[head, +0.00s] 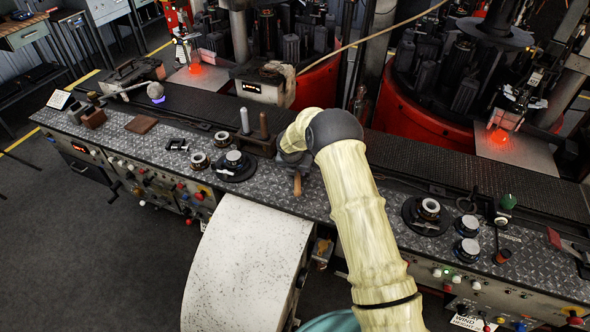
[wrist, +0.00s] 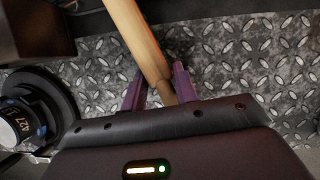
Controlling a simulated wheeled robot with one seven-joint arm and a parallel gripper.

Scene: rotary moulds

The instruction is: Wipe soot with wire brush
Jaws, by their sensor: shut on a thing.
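My gripper (wrist: 158,84) shows two purple fingers in the wrist view, closed on a light wooden handle (wrist: 139,38). I take it for the wire brush's handle; its bristles are not visible. In the head view a wooden handle end (head: 297,183) shows just below my wrist, over the tread-plate bench, while my arm hides most of the gripper. A round mould (head: 235,160) on a dark disc sits to the left, and another mould (head: 428,208) on a dark disc sits to the right. I cannot make out soot on either.
A dark holder (head: 258,146) with upright pegs stands just left of my wrist. Metal rings (head: 200,160) lie on the bench (head: 330,208). A white curved cover (head: 245,260) bulges in front. Red rotary machines (head: 425,110) with glowing orange spots stand behind.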

